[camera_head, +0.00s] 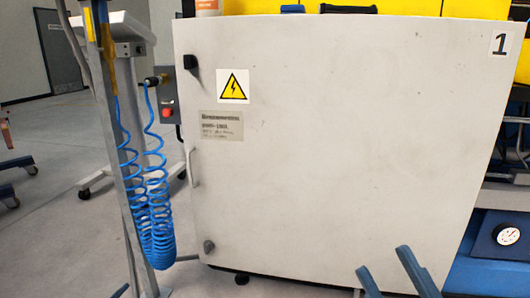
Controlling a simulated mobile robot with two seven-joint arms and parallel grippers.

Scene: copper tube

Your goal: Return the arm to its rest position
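My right gripper (383,259) shows at the bottom, right of centre, as two blue fingers pointing up in front of the white cabinet door. The fingers are apart, with nothing seen between them. The rest of my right arm is below the picture. A small dark blue tip (120,291) at the bottom left edge may belong to my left gripper; too little shows to tell its state. No copper tube is in view.
A large white cabinet (330,150) fills the middle, with a handle on its left side. A metal post (112,130) and coiled blue hose (158,235) stand at the left. A pressure gauge (507,235) is at the right. Open grey floor (50,240) lies left.

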